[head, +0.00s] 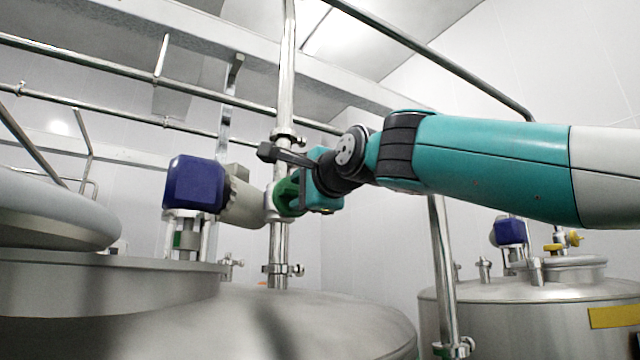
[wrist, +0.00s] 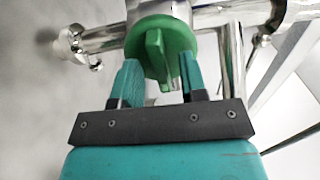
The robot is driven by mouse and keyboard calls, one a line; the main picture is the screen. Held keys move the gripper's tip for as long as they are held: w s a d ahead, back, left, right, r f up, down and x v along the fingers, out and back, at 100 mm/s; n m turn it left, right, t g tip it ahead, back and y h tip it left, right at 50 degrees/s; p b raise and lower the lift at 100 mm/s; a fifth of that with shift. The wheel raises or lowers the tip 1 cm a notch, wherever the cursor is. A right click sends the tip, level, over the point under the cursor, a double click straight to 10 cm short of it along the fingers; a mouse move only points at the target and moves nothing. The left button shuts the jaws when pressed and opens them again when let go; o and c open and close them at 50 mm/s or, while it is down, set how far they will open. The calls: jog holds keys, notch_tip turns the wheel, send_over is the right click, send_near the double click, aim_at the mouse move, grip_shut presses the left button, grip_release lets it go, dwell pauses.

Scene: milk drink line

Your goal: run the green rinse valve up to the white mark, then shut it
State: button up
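The green rinse valve (head: 288,198) sits on a vertical steel pipe, left of my gripper (head: 306,190) in the head view. In the wrist view the valve (wrist: 174,38) is a round green disc with a raised grip bar (wrist: 154,58) that points toward me. My gripper (wrist: 160,64) is open, with one finger on each side of the bar. A gap shows between the bar and the right finger; whether the left finger touches the bar I cannot tell. My wrist partly hides the valve in the head view. I cannot make out a white mark in either view.
A blue motor (head: 195,184) with a grey body stands left of the valve. A large steel tank (head: 330,318) lies below, and another tank (head: 520,300) stands at the right. Steel pipes (head: 440,265) and overhead rails run near my arm.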

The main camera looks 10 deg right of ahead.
jog(key=b+v, duration=0.6)
jog(key=v, duration=1.1)
jog(key=shift+b, duration=0.3)
